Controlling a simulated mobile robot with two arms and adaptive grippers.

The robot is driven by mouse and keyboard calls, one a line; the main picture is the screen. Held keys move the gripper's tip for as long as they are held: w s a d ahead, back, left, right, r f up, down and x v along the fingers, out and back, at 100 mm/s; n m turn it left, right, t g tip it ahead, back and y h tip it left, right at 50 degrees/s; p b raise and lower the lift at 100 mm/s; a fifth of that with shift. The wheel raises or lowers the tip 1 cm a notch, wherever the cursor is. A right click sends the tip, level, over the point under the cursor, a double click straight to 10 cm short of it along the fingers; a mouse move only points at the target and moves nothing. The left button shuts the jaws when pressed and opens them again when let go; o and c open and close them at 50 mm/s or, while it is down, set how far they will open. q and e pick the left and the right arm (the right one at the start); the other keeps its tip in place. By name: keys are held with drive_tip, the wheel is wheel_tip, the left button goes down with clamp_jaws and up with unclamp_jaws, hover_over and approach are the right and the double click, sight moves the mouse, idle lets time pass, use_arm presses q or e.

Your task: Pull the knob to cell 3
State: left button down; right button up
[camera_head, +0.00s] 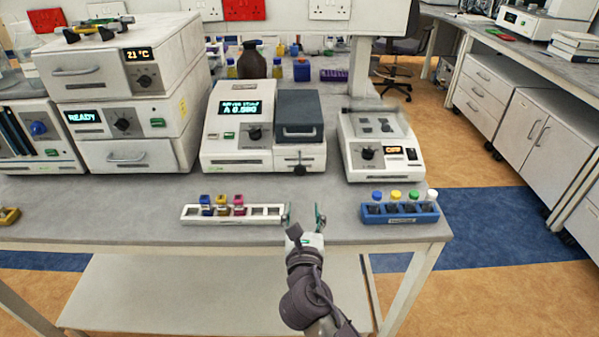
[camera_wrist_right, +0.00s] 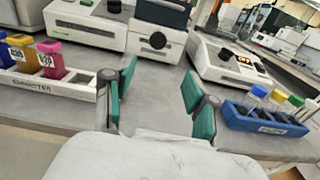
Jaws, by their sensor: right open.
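The spectrophotometer (camera_head: 235,150) stands on the bench with its display lit and its dark lid (camera_head: 300,112) shut. A small dark knob (camera_head: 299,169) sticks out low at its front, below the lid. In the right wrist view a round black knob (camera_wrist_right: 157,40) shows on its front face. My right gripper (camera_head: 304,216) is open and empty over the bench's front edge. It is nearer to me than the knob and apart from it. Its two green fingers (camera_wrist_right: 160,100) are spread in the wrist view. My left gripper is not in view.
A white rack (camera_head: 262,213) with blue, yellow and pink cuvettes lies left of my right gripper. A blue rack (camera_head: 402,215) of capped vials lies to the right. Another instrument (camera_head: 378,150) stands right of the spectrophotometer. The bench between gripper and knob is clear.

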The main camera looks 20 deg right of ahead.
sight(300, 170)
drive_tip(key=shift+w+a+r+n, duration=0.15)
drive_tip(key=shift+w+r+n, duration=0.1)
drive_tip(key=shift+w+n, duration=0.05)
drive_tip(key=x, duration=1.3)
drive_tip(key=shift+w+p, duration=0.3)
drive_tip(key=shift+p, duration=0.1)
drive_tip(key=shift+c, duration=0.2)
clamp_jaws()
drive_tip(key=shift+s, duration=0.15)
